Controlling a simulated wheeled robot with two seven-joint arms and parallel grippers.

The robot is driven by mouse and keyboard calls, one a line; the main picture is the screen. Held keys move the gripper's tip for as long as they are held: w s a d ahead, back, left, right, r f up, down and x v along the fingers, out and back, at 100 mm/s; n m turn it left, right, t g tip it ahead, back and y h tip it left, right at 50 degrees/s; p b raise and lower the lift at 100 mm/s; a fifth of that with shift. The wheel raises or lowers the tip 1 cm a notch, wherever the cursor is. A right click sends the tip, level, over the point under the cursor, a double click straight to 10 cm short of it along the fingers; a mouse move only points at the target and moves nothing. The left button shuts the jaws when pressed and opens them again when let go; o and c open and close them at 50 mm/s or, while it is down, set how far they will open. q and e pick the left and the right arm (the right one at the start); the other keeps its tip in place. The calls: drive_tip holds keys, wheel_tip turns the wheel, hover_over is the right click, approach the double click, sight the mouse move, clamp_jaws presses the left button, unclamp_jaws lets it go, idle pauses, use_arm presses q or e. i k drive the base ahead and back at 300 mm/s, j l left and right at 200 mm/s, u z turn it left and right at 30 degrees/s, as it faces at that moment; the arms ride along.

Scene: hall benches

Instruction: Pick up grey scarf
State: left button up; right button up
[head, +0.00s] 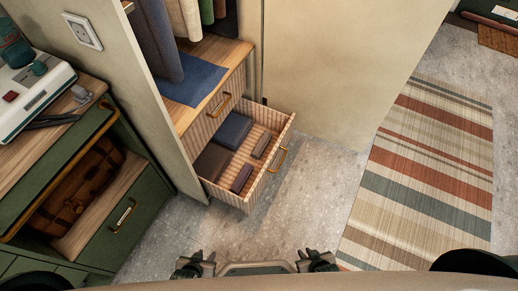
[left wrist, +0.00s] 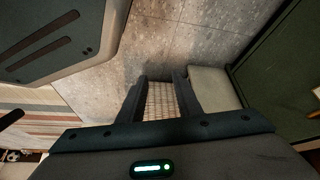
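Several folded cloths lie in an open ribbed drawer (head: 268,179). One is a dark blue-grey folded cloth (head: 234,129) at the back, and one is a dark grey-brown folded cloth (head: 212,163) at the left. A long grey-blue cloth (head: 154,38) hangs above the cabinet. I cannot tell for sure which is the grey scarf. My left gripper (head: 196,263) is low in the head view, in front of the drawer and apart from it.
A blue cloth (head: 193,80) lies on the cabinet top. A green cabinet (head: 130,205) with a brown bag (head: 78,188) stands at the left, a white machine (head: 35,95) on top. A striped rug (head: 420,170) lies at the right. Floor in front of the drawer is clear.

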sight(263, 142)
drive_tip(key=l+u, duration=0.1)
drive_tip(key=u, duration=0.5)
drive_tip(key=i+l+u, duration=0.15)
drive_tip(key=l+u, duration=0.3)
drive_tip(key=l, duration=0.2)
drive_tip(key=l+u, duration=0.4)
drive_tip(key=l, duration=0.25)
drive_tip(key=l+u, duration=0.1)
drive_tip(key=l, duration=0.9)
drive_tip(key=k+l+u, duration=0.1)
drive_tip(key=l, duration=0.85)
